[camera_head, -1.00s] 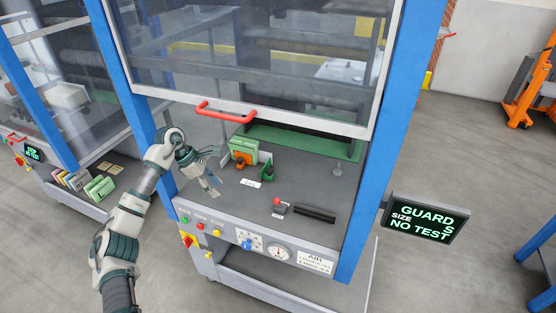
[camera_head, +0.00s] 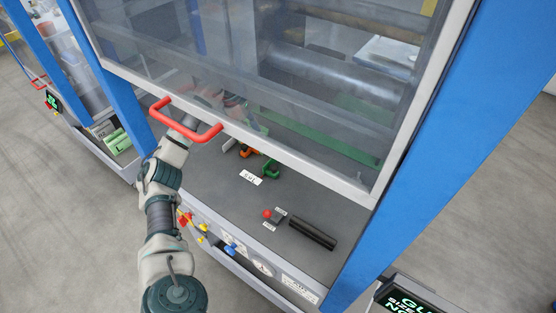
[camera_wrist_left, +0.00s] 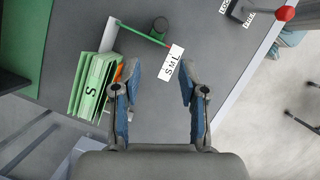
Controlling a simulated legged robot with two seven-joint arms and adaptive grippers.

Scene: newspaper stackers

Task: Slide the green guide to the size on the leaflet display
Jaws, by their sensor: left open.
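The green guide (camera_head: 270,169) stands on the grey deck beside the S M L label (camera_head: 251,177). In the left wrist view the guide is a thin green bar (camera_wrist_left: 142,33) with a dark round knob, its end by the L of the label (camera_wrist_left: 174,63). A stack of green leaflets (camera_wrist_left: 93,88) marked S lies to its left. My left gripper (camera_wrist_left: 157,76) is open and empty over the deck; the label shows between and beyond its fingers. In the head view the hand is partly hidden behind the raised guard. The display (camera_head: 405,298) is cut off at the bottom.
The clear guard with its red handle (camera_head: 185,118) hangs above my left forearm. A red-knobbed lever (camera_head: 270,215) and a black bar (camera_head: 312,233) sit on the deck's front right. Blue posts (camera_head: 440,130) flank the opening.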

